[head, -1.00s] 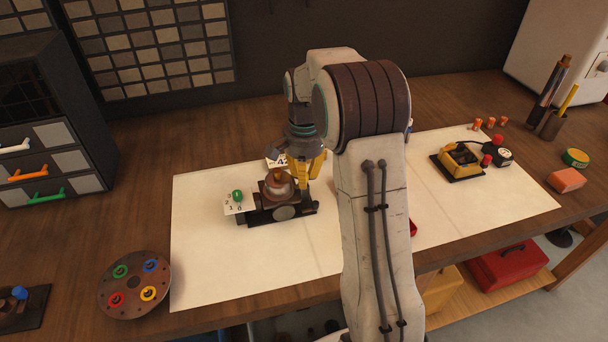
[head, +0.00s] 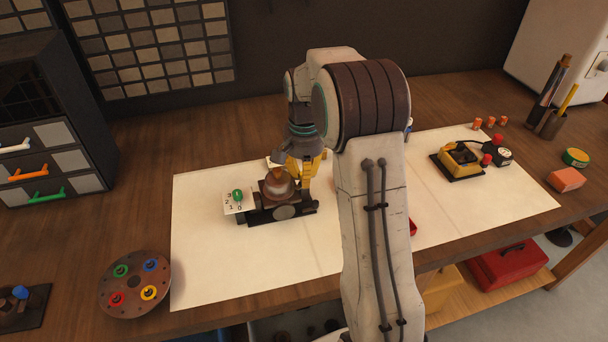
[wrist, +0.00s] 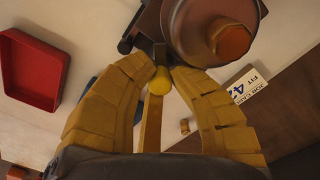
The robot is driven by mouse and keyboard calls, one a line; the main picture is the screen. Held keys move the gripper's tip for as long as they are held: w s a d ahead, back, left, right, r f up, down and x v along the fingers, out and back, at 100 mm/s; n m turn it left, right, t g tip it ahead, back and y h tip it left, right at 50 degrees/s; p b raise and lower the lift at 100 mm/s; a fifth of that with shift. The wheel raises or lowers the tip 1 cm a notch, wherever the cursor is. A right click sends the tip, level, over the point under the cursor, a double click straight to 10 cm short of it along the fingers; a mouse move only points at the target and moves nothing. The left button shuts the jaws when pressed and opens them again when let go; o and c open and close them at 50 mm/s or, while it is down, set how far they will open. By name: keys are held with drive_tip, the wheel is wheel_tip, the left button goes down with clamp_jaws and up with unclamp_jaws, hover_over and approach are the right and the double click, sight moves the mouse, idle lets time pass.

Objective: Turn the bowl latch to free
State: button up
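The bowl unit (head: 279,187) stands on a dark base on the white sheet, left of my arm in the head view. In the wrist view the round brown bowl (wrist: 196,40) with its orange-brown centre is at the top. A small yellow knob (wrist: 160,80), seemingly the latch's end, sits beside the bowl's dark base. My gripper (wrist: 161,70) has its two yellow fingers drawn in around this knob, with the tips seemingly touching its sides. In the head view my gripper (head: 300,172) is low at the bowl's right rear, and the latch itself is hidden.
A number card with a green piece (head: 238,198) lies left of the bowl. A red tray (wrist: 33,70) is near my fingers. A printed card (wrist: 252,84) lies by the bowl. A disc with coloured rings (head: 135,284) and a yellow device (head: 459,160) stand farther off.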

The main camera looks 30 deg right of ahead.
drive_tip(key=o, duration=0.5)
drive_tip(key=shift+r, duration=0.1)
wheel_tip(320, 180, up, 12)
idle(0.6)
drive_tip(key=shift+o, duration=0.3)
